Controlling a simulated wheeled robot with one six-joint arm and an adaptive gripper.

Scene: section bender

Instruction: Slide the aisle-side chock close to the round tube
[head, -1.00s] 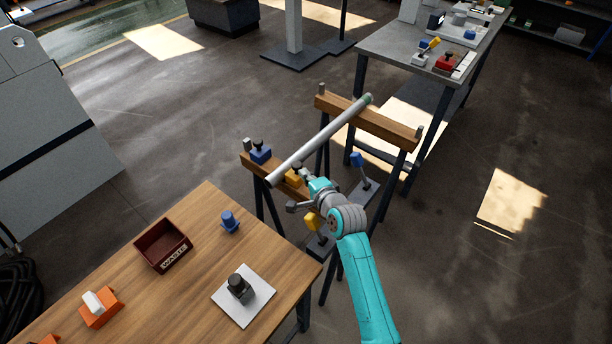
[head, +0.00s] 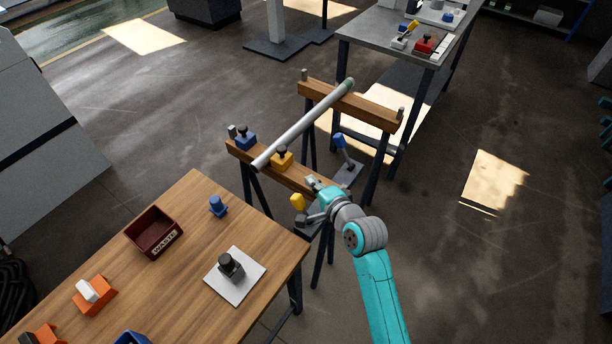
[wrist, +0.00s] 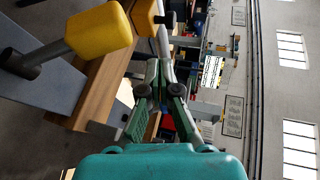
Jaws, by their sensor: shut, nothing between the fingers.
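The round tube (head: 305,122) is a grey pipe lying across the wooden beams of two trestles. The yellow chock (head: 282,160), with a dark knob, sits on the near beam just right of the tube. It looks very close to the tube, but I cannot tell whether they touch. The blue chock (head: 245,141) sits on the same beam, left of the tube. My gripper (head: 311,182) is shut and empty, right of the yellow chock and apart from it. In the wrist view the closed fingers (wrist: 160,70) point towards the yellow chock (wrist: 146,17) at the top.
A yellow-ended lever (head: 298,202) stands beside the near beam (head: 300,181), close to my gripper; a blue-ended lever (head: 340,141) stands behind. A wooden table (head: 185,270) with a waste bin (head: 154,232) is at lower left. A grey bench (head: 380,32) stands at the back.

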